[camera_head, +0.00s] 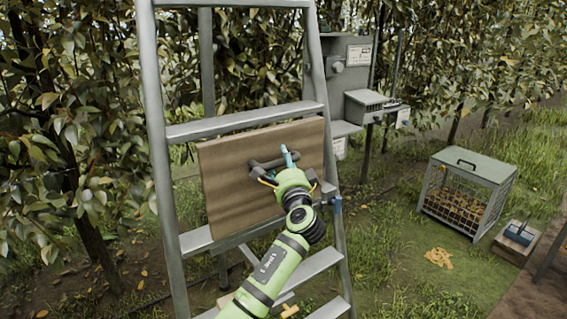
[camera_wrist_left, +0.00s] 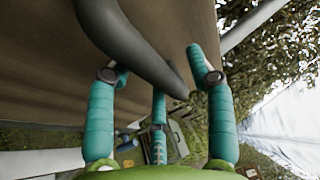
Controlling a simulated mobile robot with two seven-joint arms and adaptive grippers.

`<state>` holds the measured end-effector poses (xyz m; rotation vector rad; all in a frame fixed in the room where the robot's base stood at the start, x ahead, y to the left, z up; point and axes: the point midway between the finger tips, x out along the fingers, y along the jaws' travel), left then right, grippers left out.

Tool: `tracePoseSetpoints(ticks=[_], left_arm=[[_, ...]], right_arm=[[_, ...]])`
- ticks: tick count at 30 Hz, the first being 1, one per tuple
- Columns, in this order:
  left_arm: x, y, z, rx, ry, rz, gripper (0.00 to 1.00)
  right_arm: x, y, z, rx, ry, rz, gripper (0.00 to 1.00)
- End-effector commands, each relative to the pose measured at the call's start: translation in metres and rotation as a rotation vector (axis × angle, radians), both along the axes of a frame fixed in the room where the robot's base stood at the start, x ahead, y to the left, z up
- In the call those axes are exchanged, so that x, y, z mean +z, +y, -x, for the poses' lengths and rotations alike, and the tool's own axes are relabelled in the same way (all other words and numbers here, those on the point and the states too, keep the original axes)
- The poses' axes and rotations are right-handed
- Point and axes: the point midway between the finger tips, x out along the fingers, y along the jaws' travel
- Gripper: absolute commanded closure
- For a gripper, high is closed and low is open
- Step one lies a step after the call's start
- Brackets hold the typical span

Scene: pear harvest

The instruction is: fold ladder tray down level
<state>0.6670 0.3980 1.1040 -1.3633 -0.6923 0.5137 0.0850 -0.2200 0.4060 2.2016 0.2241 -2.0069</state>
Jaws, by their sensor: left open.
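The ladder tray (camera_head: 232,185) is a brown wooden board folded up, nearly upright against the metal ladder (camera_head: 158,140). A dark bar handle (camera_head: 265,164) stands out from its face. My left gripper (camera_head: 287,160) is at the handle, with its teal fingers open. In the left wrist view the dark handle (camera_wrist_left: 125,45) runs between the spread fingers of my gripper (camera_wrist_left: 155,75), with the brown board (camera_wrist_left: 40,75) behind it. I cannot tell whether any finger touches the handle. My right gripper is not in view.
A grey cabinet (camera_head: 318,95) with a box on its front stands behind the ladder. A mesh crate (camera_head: 466,190) and a small wooden box with a blue item (camera_head: 515,240) sit on the grass at right. Leafy trees (camera_head: 75,100) close in at left. Grass lies open at front right.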

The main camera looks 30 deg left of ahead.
Motion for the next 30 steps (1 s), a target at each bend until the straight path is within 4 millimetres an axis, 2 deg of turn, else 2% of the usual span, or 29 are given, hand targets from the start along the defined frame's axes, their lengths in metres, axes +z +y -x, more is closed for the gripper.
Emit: tracePoseSetpoints(ticks=[3, 4, 5, 6, 8, 14, 19, 23, 30], left_arm=[[0.0, 0.0, 0.0, 0.0, 0.0, 0.0, 0.46], [0.0, 0.0, 0.0, 0.0, 0.0, 0.0, 0.5], [0.0, 0.0, 0.0, 0.0, 0.0, 0.0, 0.62], [0.0, 0.0, 0.0, 0.0, 0.0, 0.0, 0.78], [-0.001, 0.0, 0.0, 0.0, 0.001, 0.001, 1.0], [-0.001, 0.0, 0.0, 0.0, -0.001, -0.001, 1.0], [-0.005, -0.004, 0.002, -0.001, -0.008, -0.018, 1.0], [-0.01, -0.011, 0.005, -0.001, -0.025, -0.055, 1.0], [-0.021, -0.03, 0.013, -0.001, -0.068, -0.158, 1.0]], right_arm=[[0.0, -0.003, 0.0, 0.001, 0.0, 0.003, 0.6], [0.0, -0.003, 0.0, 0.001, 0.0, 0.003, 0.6], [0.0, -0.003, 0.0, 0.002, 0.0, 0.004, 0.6], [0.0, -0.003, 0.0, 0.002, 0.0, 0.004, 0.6], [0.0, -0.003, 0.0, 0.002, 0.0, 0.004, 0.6], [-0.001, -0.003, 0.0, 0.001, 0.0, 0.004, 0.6], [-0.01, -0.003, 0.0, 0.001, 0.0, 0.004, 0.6], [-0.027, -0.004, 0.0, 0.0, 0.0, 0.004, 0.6], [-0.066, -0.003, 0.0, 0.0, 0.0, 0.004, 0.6]])
